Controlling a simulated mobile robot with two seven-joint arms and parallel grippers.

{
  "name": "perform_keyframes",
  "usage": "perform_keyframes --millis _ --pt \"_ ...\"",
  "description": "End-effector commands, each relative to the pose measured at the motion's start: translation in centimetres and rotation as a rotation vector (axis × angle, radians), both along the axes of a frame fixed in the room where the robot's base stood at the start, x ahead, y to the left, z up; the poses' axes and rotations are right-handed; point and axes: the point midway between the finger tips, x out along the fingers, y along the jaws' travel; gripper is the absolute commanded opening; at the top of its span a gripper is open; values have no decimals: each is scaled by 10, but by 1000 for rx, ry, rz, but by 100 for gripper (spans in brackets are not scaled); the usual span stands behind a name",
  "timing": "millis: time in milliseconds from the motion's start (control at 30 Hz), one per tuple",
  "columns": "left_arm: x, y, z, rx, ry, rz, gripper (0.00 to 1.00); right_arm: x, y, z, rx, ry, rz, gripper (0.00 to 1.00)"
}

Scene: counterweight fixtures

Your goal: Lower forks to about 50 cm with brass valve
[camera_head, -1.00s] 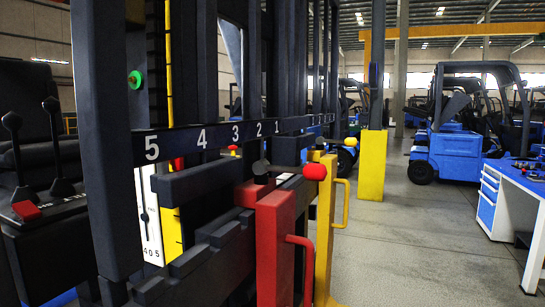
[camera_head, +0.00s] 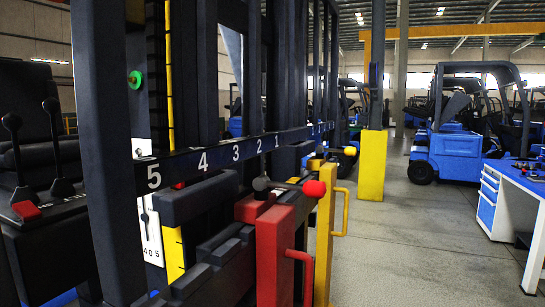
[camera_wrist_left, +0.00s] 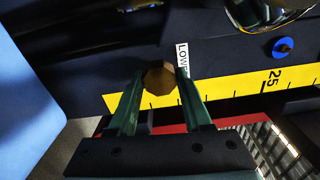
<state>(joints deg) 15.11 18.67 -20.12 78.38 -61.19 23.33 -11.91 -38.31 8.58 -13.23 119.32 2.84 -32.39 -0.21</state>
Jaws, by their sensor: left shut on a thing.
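The brass valve (camera_wrist_left: 158,78) is a faceted brass knob in the left wrist view, beside a white label partly reading "LOWE". My left gripper (camera_wrist_left: 160,85) has its green fingers closed on both sides of it. In the head view, a dark carriage bar numbered 5 to 1 (camera_head: 205,161) crosses the mast. Red (camera_head: 275,255) and yellow (camera_head: 324,245) posts stand at its right. A white gauge strip (camera_head: 151,225) marked "405" stands behind the bar. I cannot make out the forks clearly. Neither gripper shows in the head view.
A yellow scale (camera_wrist_left: 235,110) marked 25 and a blue knob (camera_wrist_left: 283,46) lie near the valve. A blue forklift (camera_head: 447,145) and a blue workbench (camera_head: 510,190) stand at the right. Grey floor (camera_head: 430,240) is open between the posts and the bench.

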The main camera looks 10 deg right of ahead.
Motion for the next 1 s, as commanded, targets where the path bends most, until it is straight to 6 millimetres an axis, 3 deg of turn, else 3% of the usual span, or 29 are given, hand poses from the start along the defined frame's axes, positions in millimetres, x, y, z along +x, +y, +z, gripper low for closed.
perform_keyframes --millis 433,733,1000 --pt "0 1 -1 17 -15 1 5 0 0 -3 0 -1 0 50" --pt "0 1 -3 340 -267 1 5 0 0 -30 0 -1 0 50" --pt "0 0 0 376 -293 0 5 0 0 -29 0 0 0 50"
